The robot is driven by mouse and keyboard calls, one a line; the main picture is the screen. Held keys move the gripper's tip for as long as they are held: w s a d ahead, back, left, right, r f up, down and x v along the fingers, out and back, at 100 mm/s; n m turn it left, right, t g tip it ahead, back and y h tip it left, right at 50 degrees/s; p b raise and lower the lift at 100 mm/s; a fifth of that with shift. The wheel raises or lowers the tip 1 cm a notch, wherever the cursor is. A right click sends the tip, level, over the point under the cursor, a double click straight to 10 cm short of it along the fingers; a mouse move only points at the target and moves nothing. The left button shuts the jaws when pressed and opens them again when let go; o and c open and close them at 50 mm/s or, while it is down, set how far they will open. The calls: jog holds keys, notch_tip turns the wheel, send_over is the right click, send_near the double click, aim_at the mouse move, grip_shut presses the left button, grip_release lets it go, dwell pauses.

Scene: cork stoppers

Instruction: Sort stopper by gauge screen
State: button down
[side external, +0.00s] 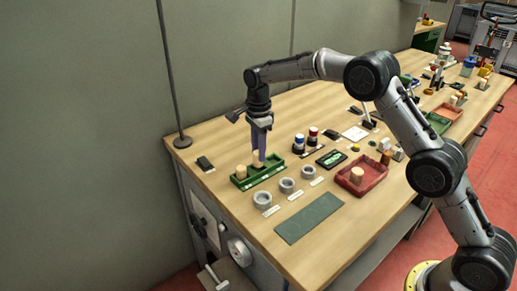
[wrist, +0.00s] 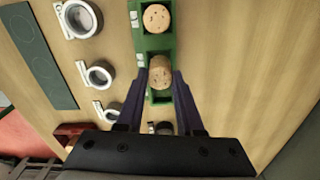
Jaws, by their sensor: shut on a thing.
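My gripper (side external: 260,150) points down over the green rack (side external: 268,175) and is shut on a cork stopper (side external: 256,157). In the wrist view the fingers (wrist: 160,74) flank this held stopper (wrist: 161,77), upright at the rack's middle compartment. I cannot tell whether it touches the compartment floor. A second stopper (wrist: 157,18) stands in the end compartment of the rack (wrist: 160,43); it also shows in the side view (side external: 240,172). Three grey ring gauges (side external: 262,199) lie in a row beside the rack, each with a white label. Another stopper (side external: 357,175) stands in the red tray (side external: 372,186).
A dark green mat (side external: 309,218) lies near the front edge. A black panel with a green display (side external: 331,158) and bottles with blue and red tops (side external: 299,141) stand behind the rings. A black block (side external: 205,163) and a pole stand at left.

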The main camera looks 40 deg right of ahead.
jog(key=shift+f, duration=1.25)
dwell(1.1)
jog(key=shift+c, duration=2.3)
grip_release()
notch_tip(320, 180, up, 14)
